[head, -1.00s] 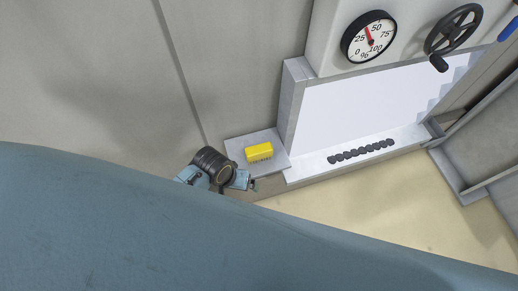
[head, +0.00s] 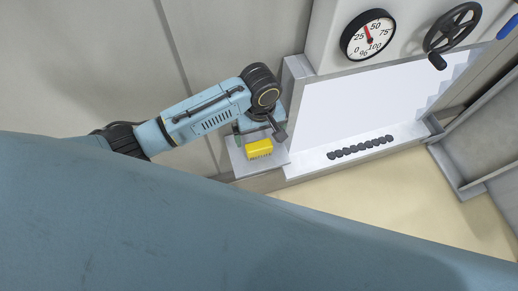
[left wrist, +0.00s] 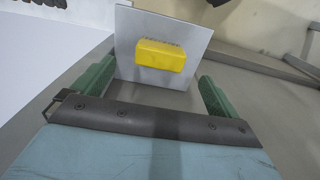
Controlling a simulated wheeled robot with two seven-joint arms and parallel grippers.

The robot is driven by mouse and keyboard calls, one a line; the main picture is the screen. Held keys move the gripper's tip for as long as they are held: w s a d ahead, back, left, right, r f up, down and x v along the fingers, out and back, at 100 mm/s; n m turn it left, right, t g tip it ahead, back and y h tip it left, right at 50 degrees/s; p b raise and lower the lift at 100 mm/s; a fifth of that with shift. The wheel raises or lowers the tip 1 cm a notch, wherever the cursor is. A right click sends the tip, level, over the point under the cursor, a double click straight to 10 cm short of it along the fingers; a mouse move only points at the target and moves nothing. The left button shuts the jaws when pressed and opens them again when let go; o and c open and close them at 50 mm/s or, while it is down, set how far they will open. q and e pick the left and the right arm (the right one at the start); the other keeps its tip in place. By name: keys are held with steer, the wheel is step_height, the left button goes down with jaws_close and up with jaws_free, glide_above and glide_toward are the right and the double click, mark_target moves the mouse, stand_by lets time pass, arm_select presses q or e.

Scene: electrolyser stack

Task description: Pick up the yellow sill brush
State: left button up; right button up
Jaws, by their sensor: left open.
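The yellow sill brush (head: 259,148) lies on a small grey plate (head: 240,166) beside the white-lined frame. In the left wrist view the yellow brush (left wrist: 160,55) lies ahead of my gripper, between the lines of its two green fingers, on the grey plate (left wrist: 191,27). My left gripper (head: 262,137) is at the brush in the head view, its fingers apart on either side. In the left wrist view the open left gripper (left wrist: 154,88) has nothing between its fingers. The brush's bristles are mostly hidden. My right gripper is not in view.
A metal frame with a white panel (head: 350,100) stands right of the plate, with a row of dark lumps (head: 360,148) on its sill. Above are a gauge (head: 368,35) and a black handwheel (head: 453,28). A large blue surface fills the lower head view.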

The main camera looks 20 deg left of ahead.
mark_target(259, 145)
arm_select(q)
step_height(259, 145, down, 4)
steer(key=shift+f+b, duration=0.1)
steer(key=shift+b, duration=0.35)
step_height(259, 145, down, 5)
steer(key=shift+w+a+b, duration=0.1)
steer(key=shift+a+b, duration=0.05)
steer(key=shift+b, duration=0.65)
steer(key=shift+c, duration=0.2)
steer(key=c, duration=1)
steer(key=shift+c, duration=0.2)
step_height(259, 145, up, 10)
steer(key=p, duration=0.3)
